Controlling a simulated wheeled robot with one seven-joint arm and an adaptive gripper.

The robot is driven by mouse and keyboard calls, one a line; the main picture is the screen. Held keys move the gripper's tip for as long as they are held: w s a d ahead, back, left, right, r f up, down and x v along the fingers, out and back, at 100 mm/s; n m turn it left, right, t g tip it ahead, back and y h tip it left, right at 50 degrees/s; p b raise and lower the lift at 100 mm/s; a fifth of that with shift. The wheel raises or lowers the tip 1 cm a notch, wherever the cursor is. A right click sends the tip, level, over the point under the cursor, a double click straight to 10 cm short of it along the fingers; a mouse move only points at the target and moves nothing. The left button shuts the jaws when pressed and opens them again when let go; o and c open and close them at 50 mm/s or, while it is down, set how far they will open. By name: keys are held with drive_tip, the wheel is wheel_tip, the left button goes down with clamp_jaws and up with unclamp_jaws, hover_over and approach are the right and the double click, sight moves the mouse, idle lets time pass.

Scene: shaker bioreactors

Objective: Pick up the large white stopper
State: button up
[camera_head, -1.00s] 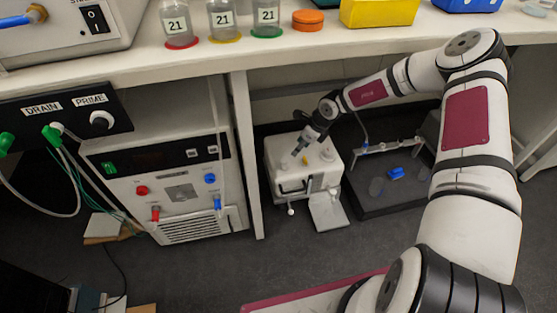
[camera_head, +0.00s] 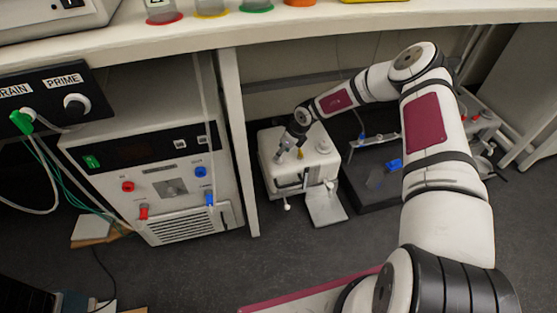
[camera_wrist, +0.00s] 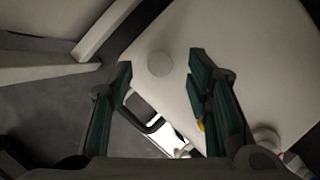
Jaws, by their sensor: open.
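A white box-shaped device (camera_head: 272,140) stands under the bench and carries white round stoppers. One plain white round stopper (camera_wrist: 160,64) shows in the wrist view on the white top, between and just beyond the fingertips. A second white round stopper (camera_wrist: 265,137) is at the lower right of that view, outside the right finger; in the head view a white stopper (camera_head: 322,146) stands on the right of the box top. My gripper (camera_wrist: 160,62) is open and empty, with dark green finger pads. In the head view my gripper (camera_head: 284,155) is low over the box's left part, hiding some of the top.
A small yellow part (camera_wrist: 201,125) shows beside the right finger. A black handle (camera_wrist: 140,112) is on the box front. The bench leg (camera_head: 236,140) and control unit (camera_head: 170,190) stand left; a dark tray (camera_head: 372,203) lies right.

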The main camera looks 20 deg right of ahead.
drive_tip(key=shift+b+x, duration=0.35)
drive_tip(key=shift+x, duration=0.85)
drive_tip(key=shift+d, duration=0.1)
drive_tip(key=shift+c, duration=0.6)
drive_tip(key=c, duration=0.9)
drive_tip(key=shift+c, duration=0.2)
wheel_tip(320, 180, up, 10)
drive_tip(key=p, duration=0.4)
drive_tip(key=shift+s, duration=0.15)
